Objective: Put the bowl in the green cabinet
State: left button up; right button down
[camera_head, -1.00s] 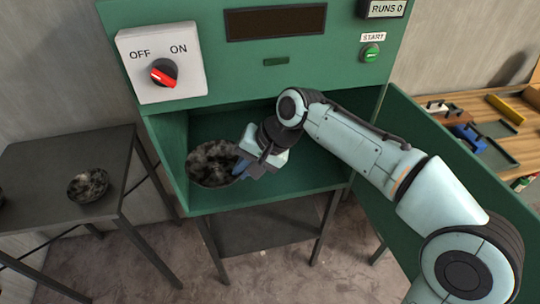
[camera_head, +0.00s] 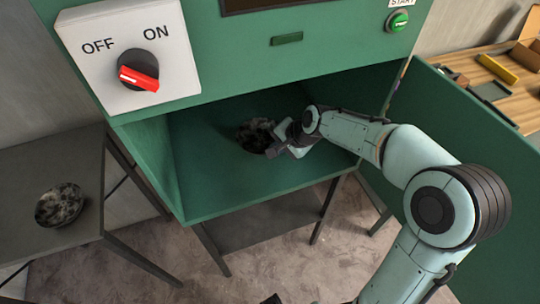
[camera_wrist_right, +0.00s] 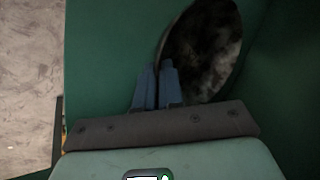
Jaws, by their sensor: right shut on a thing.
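A dark mottled bowl (camera_head: 255,135) is inside the open compartment of the green cabinet (camera_head: 200,180), toward the back. My right gripper (camera_head: 279,138) reaches in from the right and is shut on the bowl's near right rim. In the right wrist view the blue fingers (camera_wrist_right: 157,85) are close together at the edge of the bowl (camera_wrist_right: 203,50), which appears tilted in that view. Whether the bowl touches the cabinet floor is hard to tell. My left gripper is not in view.
A second mottled bowl (camera_head: 60,205) stands on the dark table (camera_head: 30,165) at left. The cabinet's open door (camera_head: 480,150) is at right, beside my arm. An OFF/ON switch panel (camera_head: 125,50) and a green start button (camera_head: 398,21) are above the opening. A wooden workbench (camera_head: 500,75) stands behind the door.

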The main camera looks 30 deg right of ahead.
jog(key=shift+s+f, duration=0.1)
jog(key=shift+f, duration=0.35)
notch_tip(320, 180, down, 5)
jog(key=shift+r+b, duration=0.1)
jog(key=shift+b, duration=0.45)
jog(key=shift+f, duration=0.25)
jog(key=c, duration=1.3)
grip_release()
jog(key=shift+o, duration=0.2)
jog(key=shift+r, duration=0.3)
jog(key=p+v, duration=0.1)
jog(key=v, duration=1)
jog(key=shift+s+r, duration=0.2)
jog(key=shift+r, duration=0.15)
jog(key=shift+d, duration=0.1)
